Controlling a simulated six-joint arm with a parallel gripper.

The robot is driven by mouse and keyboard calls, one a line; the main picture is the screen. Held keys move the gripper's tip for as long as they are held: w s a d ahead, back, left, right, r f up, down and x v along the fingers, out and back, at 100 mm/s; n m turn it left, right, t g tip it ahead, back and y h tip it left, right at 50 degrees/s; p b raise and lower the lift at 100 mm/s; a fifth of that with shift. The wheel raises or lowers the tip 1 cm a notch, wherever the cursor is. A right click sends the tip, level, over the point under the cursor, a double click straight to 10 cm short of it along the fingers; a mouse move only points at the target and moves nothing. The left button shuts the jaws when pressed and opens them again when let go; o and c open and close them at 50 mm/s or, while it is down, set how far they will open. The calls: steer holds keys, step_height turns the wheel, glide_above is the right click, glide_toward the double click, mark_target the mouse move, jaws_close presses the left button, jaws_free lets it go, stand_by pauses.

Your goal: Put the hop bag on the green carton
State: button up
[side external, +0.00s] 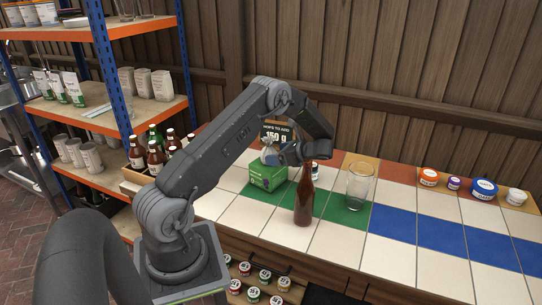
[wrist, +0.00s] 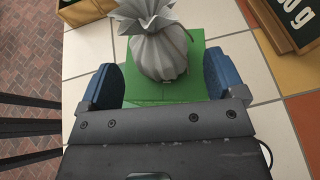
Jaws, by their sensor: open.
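The hop bag (wrist: 160,50) is a grey, tied pouch with a gathered, ruffled top. In the wrist view it appears to rest upright on the top of the green carton (wrist: 206,60). In the side view the green carton (side external: 266,176) stands on the tiled counter, and the hop bag on top is mostly hidden by my gripper. My gripper (wrist: 160,82) is open, with one blue finger on each side of the bag and carton top. Visible gaps separate the fingers from the bag.
A brown bottle (side external: 304,200) and a clear glass (side external: 359,184) stand right of the carton. A black sign (side external: 279,133) stands behind it. Small tubs (side external: 484,188) sit at the far right. A crate of bottles (side external: 138,178) is at left. The blue tiles (side external: 440,233) are clear.

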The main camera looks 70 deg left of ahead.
steer(key=v, duration=0.8)
steer(key=shift+r, duration=0.1)
